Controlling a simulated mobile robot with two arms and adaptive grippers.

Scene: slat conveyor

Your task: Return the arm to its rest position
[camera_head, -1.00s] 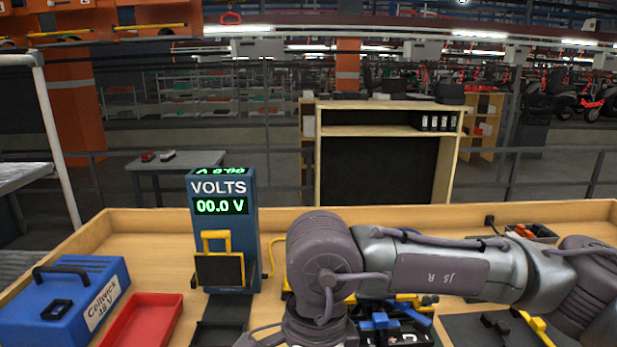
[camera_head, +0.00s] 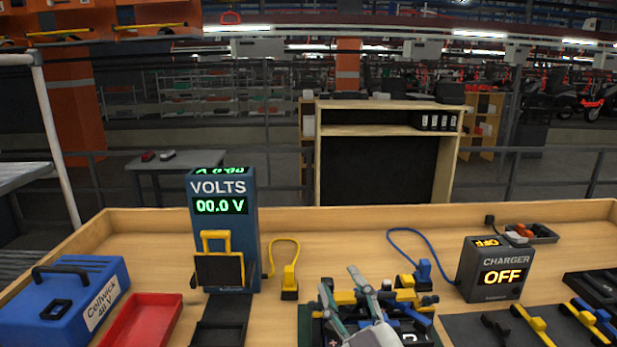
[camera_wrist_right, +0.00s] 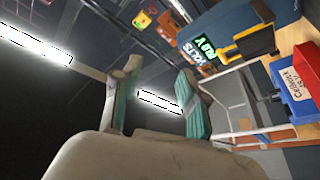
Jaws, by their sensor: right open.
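My right gripper (camera_head: 360,296) shows at the bottom centre of the head view, fingers pointing up and spread apart. It stands in front of a black tray (camera_head: 420,333) that holds blue, yellow and black parts, and hides some of them. In the right wrist view its two greenish fingers (camera_wrist_right: 160,98) are apart with nothing between them. Most of the right arm is out of the head view. My left gripper is not in view.
A blue VOLTS meter (camera_head: 250,235) reads 00.0 V. A charger (camera_head: 493,270) reads OFF. A blue case (camera_head: 85,285) and a red tray (camera_head: 145,318) lie at left.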

